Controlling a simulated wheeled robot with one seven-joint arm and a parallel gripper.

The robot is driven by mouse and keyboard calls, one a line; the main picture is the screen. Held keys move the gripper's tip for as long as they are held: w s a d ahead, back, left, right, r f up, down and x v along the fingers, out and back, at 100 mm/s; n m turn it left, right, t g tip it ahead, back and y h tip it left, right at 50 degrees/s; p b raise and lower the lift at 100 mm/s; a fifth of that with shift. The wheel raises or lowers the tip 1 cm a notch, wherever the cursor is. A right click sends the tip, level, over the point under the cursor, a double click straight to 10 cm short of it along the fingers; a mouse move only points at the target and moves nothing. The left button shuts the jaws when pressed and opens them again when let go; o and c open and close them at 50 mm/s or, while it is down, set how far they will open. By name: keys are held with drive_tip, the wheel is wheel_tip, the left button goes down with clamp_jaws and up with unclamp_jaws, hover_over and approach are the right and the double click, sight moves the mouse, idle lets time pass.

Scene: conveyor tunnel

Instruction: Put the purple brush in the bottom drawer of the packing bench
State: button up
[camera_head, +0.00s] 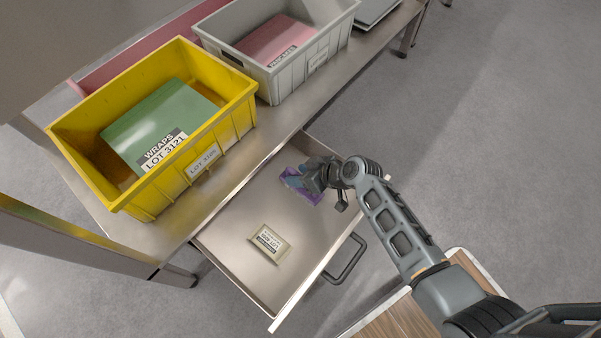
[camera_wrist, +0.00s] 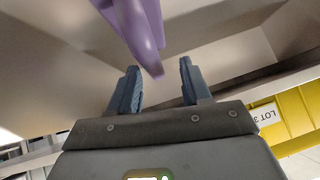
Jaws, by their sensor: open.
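The purple brush (camera_head: 297,184) is in the open drawer (camera_head: 228,237) of the packing bench, near its far right corner, partly hidden by my gripper (camera_head: 313,180). In the wrist view the purple brush (camera_wrist: 137,25) shows as a smooth purple shape, its narrow end reaching toward the gap between the fingertips. My gripper (camera_wrist: 159,66) is open, its two blue-grey fingers apart and not closed on the brush. Whether the brush rests fully on the drawer floor cannot be told.
A small labelled packet (camera_head: 268,243) lies in the drawer. The drawer handle (camera_head: 346,261) sticks out in front. On the bench top (camera_head: 168,222) stand a yellow bin (camera_head: 226,128) with a green pack and a grey bin (camera_head: 317,62) with a pink pack. Grey floor is clear at upper right.

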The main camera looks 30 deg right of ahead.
drive_tip(key=shift+r+p, duration=0.5)
drive_tip(key=shift+r, duration=0.1)
drive_tip(key=p+v, duration=0.4)
drive_tip(key=v, duration=0.8)
drive_tip(key=shift+p, duration=0.4)
drive_tip(key=s+a+r+m+t+h, duration=0.1)
drive_tip(key=s+r+h, duration=0.15)
drive_tip(key=s, duration=0.55)
drive_tip(key=s+r+m+t+h, duration=0.1)
drive_tip(key=s+r+h, duration=0.15)
drive_tip(key=s, duration=0.45)
drive_tip(key=s+a+r+t, duration=0.1)
drive_tip(key=s+r, duration=0.2)
drive_tip(key=r, duration=0.5)
drive_tip(key=s+a+r+t, duration=0.1)
drive_tip(key=s+r, duration=0.3)
drive_tip(key=r, duration=0.5)
drive_tip(key=s+a+r+t, duration=0.1)
drive_tip(key=s+r+t, duration=0.2)
drive_tip(key=r, duration=0.5)
drive_tip(key=shift+s+r+m+y, duration=0.15)
drive_tip(key=shift+s+m+y, duration=0.15)
drive_tip(key=shift+s, duration=0.15)
